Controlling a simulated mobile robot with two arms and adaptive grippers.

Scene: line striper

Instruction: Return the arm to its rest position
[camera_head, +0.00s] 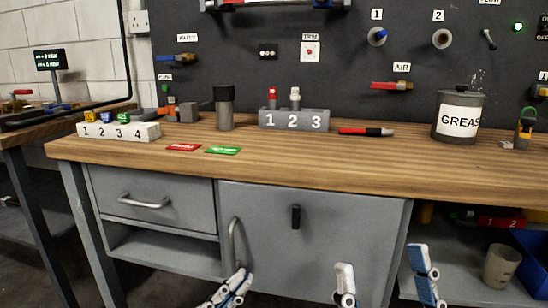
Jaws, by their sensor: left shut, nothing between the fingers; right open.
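My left gripper (238,280) is at the bottom edge, left of centre. Its blue and white fingers are together with nothing between them. It is in front of the grey cabinet below the worktop. My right gripper (382,264) is at the bottom, right of centre. Its two fingers are spread wide apart and empty, in front of the cabinet's right edge. Both grippers are lower in the picture than the worktop's front edge. Most of both arms is outside the picture.
The wooden workbench (300,165) bears a numbered grey block (294,119), a white numbered block (118,132), a dark cylinder (224,108), a red-black marker (365,132) and a grease pot (459,117). The worktop's front strip is clear. The cabinet door (275,250) and drawer (150,200) are closed.

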